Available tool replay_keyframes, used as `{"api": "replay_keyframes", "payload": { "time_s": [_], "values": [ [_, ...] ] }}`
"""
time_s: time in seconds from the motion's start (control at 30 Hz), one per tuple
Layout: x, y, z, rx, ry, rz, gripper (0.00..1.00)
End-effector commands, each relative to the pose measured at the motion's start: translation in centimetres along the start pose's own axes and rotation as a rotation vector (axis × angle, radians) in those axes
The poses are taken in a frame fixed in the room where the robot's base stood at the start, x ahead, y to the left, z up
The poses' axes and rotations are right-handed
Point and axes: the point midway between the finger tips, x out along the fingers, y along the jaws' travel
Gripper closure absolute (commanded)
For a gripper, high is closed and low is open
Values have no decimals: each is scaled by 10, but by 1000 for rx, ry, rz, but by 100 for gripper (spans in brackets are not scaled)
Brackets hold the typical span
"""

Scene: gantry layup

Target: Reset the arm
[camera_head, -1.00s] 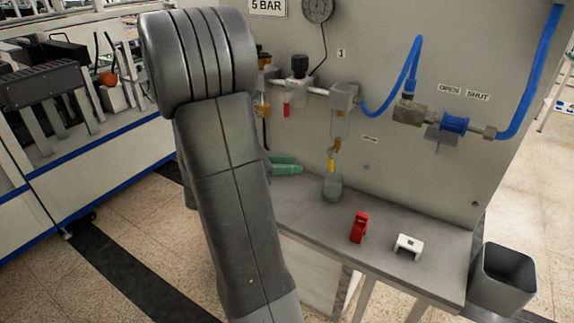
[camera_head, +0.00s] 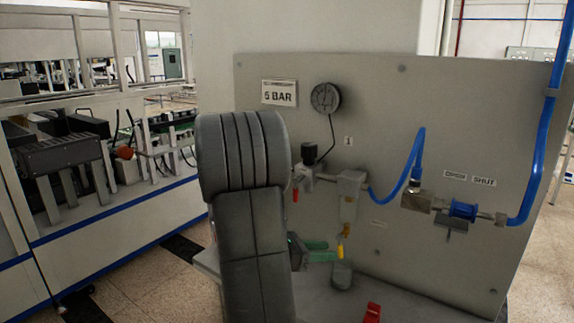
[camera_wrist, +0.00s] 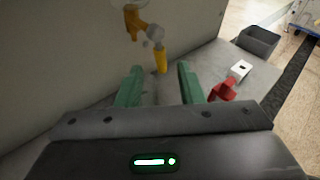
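My arm rises through the left-middle of the head view and hides part of the panel and bench. My gripper (camera_head: 322,250) has green fingers and shows beyond the arm, close to the panel's lower part. In the wrist view my gripper (camera_wrist: 158,88) has its two green fingers spread apart with nothing between them. A yellow drain piece (camera_wrist: 160,60) on the panel's fitting lies beyond the gap between the fingers. A grey cup (camera_head: 341,276) stands below the fitting in the head view.
The grey panel (camera_head: 440,110) carries a gauge (camera_head: 325,98), a blue hose (camera_head: 411,160) and a valve with a blue handle (camera_head: 463,210). A dark bin (camera_wrist: 258,42) stands beyond.

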Motion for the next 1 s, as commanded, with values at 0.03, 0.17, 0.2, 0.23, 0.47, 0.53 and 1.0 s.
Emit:
{"api": "replay_keyframes", "payload": {
  "time_s": [0.03, 0.17, 0.2, 0.23, 0.47, 0.53, 1.0],
  "values": [
    [8, -1, 1, 0, 1, -5, 66],
    [26, -1, 1, 0, 0, -5, 66],
    [32, -1, 0, 0, 1, -5, 66],
    [36, -1, 0, -1, 1, -5, 66],
    [60, -1, 0, 0, 0, -3, 66],
    [64, -1, 0, 0, 0, -3, 66],
    [70, 0, 0, 0, 0, 0, 66]
  ]
}}
